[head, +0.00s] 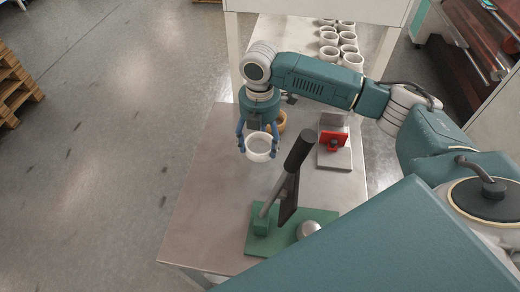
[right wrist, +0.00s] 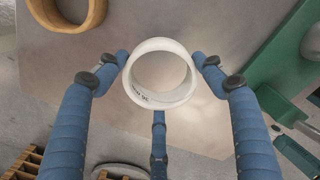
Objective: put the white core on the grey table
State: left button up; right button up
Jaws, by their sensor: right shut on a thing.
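The white core (head: 260,156), a short open ring, is between the fingers of my right gripper (head: 258,142) over the grey table (head: 198,205). In the right wrist view the core (right wrist: 160,45) shows end-on with its hole open. The blue fingers of the right gripper (right wrist: 160,70) are closed around its outside. I cannot tell whether the core's underside touches the table. My left gripper is not in view.
A tan ring (head: 280,124) is just behind the gripper. A green base with a dark lever (head: 290,185) stands at the front right. A grey stand with a red part (head: 333,141) is to the right. Several white cores (head: 329,52) sit at the back. The table's left side is clear.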

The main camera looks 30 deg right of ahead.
jog(key=shift+f, duration=0.75)
notch_tip(320, 180, down, 2)
jog(key=shift+f+p, duration=0.25)
jog(key=shift+p, duration=0.05)
jog(key=shift+f, duration=0.55)
jog(key=shift+f, duration=0.15)
jog(key=o, duration=1.1)
notch_tip(320, 180, up, 12)
jog(key=b, duration=0.2)
jog(key=shift+r, duration=0.2)
